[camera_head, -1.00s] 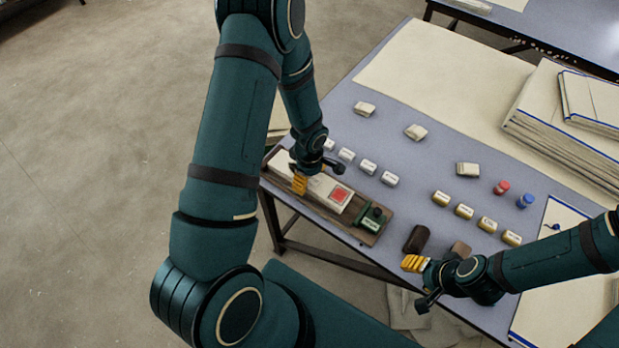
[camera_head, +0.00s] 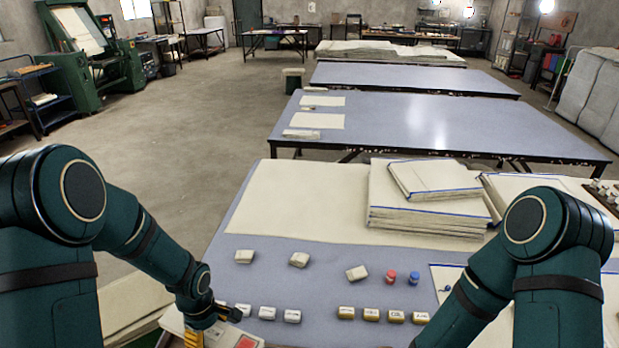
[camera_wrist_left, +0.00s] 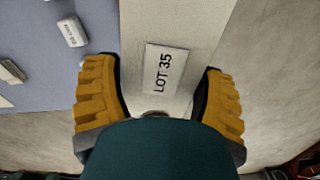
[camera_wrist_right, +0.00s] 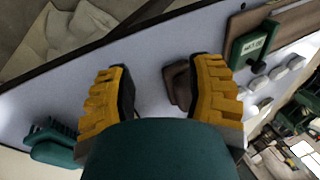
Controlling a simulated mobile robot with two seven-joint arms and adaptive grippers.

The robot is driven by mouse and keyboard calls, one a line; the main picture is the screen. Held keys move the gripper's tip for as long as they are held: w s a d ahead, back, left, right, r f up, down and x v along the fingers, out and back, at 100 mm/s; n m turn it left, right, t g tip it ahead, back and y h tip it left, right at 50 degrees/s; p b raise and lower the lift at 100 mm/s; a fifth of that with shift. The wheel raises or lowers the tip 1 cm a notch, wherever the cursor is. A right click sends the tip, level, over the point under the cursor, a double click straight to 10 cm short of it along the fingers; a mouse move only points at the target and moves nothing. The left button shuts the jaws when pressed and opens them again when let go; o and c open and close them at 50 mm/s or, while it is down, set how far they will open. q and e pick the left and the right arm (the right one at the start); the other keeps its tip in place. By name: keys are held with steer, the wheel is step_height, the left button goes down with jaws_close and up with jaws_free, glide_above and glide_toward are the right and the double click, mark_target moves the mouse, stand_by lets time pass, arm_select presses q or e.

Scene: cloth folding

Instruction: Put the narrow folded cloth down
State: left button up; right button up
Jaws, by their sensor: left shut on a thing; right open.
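The narrow folded cloth is a pale strip with a LOT 35 label (camera_wrist_left: 163,72) in the left wrist view. In the head view its near end, with a red patch (camera_head: 247,342), shows at the bottom edge. My left gripper (camera_wrist_left: 160,90) is shut on the cloth, with one yellow finger on each side. It also shows at the bottom of the head view (camera_head: 193,338). Whether the cloth touches what is under it, I cannot tell. My right gripper (camera_wrist_right: 160,85) is open and empty over the table; its fingers are outside the head view.
A dark brown block (camera_wrist_right: 177,88), a green labelled tool (camera_wrist_right: 246,48) and a green brush (camera_wrist_right: 50,143) are near my right gripper. Small white blocks (camera_head: 292,316), yellow-sided blocks (camera_head: 395,317) and stacked cloth (camera_head: 425,218) occupy the table. The blue-grey surface (camera_head: 320,285) has bare patches.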

mark_target(238, 335)
arm_select(q)
steer(key=d+r+m, duration=0.1)
steer(key=d+m, duration=0.1)
steer(key=m, duration=0.2)
steer(key=d+r+m, duration=0.1)
steer(key=d+m, duration=0.1)
steer(key=m, duration=0.2)
steer(key=d+r+m, duration=0.1)
steer(key=d+m, duration=0.1)
steer(key=m, duration=0.2)
steer(key=shift+s+d+r, duration=0.1)
steer(key=shift+d+r, duration=0.05)
steer(key=shift+r, duration=0.2)
steer(key=shift+d+r+m, duration=0.3)
steer(key=shift+d+m, duration=0.15)
steer(key=shift+m, duration=0.55)
steer(key=shift+s, duration=0.1)
steer(key=shift+s, duration=0.1)
